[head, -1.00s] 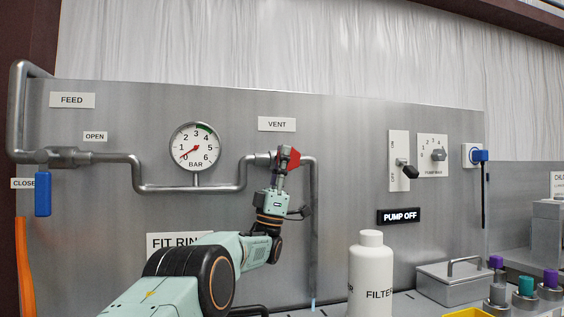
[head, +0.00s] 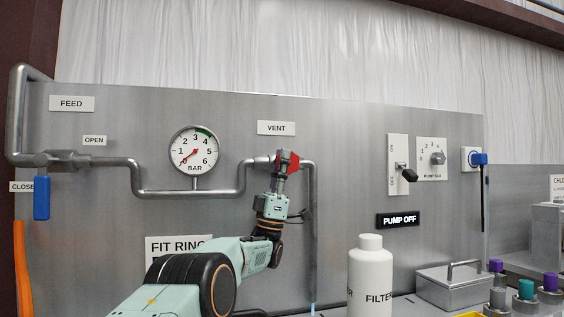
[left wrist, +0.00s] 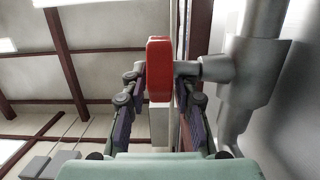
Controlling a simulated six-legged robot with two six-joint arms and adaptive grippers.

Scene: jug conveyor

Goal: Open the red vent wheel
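The red vent wheel (head: 289,160) sits on the pipe below the VENT label (head: 276,128). My left gripper (head: 280,178) reaches up to it from below, its fingertips partly hidden against it. In the left wrist view the wheel (left wrist: 159,70) is a red block seen edge-on, on a metal stem to its right. My left gripper's fingers (left wrist: 160,92) stand on either side of its lower part. The left finger looks very close to the wheel; whether both fingers press on it is unclear. My right gripper is not in view.
A pressure gauge (head: 195,150) reads about 0, left of the vent. A blue feed handle (head: 41,198) hangs at the far left. A white filter bottle (head: 370,280) stands right of my arm. A pump switch (head: 404,172) and a PUMP OFF sign (head: 398,219) are at the right.

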